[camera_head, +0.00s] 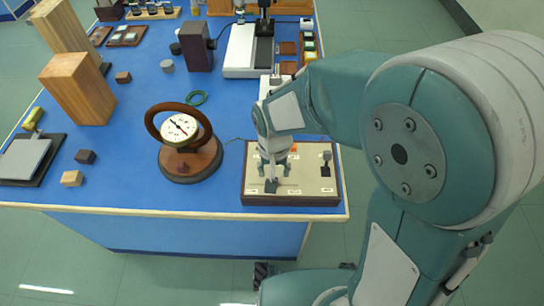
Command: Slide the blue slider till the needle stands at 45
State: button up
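A sloped cream control panel (312,186) with a dark wooden edge stands at the front right of the blue bench. A small dark slate-coloured slider knob (271,186) sits at the left of a horizontal slot near the panel's front; its blue is hard to make out. A round dial (180,130) with a dark needle stands in a brown ring on a round base, left of the panel. Its numbers are too small to read. My gripper (273,172) points down right over the knob; whether its fingers touch it or are closed is unclear.
Another dark lever (326,166) stands at the panel's right, and an orange piece (294,147) is partly hidden at its back edge. Tall wooden blocks (78,88) stand at left. My arm covers the right side.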

notch_tip(320, 180, up, 7)
jog(key=shift+a+r, duration=0.2)
jog(key=shift+a, duration=0.15)
jog(key=shift+a, duration=0.25)
jog(key=s+d+r+t, duration=0.2)
jog(key=s+d+r, duration=0.3)
jog(key=d, duration=0.3)
jog(key=s+d+r+t, duration=0.3)
jog(key=s+d+r, duration=0.2)
jog(key=d, duration=0.3)
jog(key=shift+d+r+t, duration=0.25)
jog(key=shift+r+t, duration=0.05)
jog(key=shift+r, duration=0.35)
dwell(0.7)
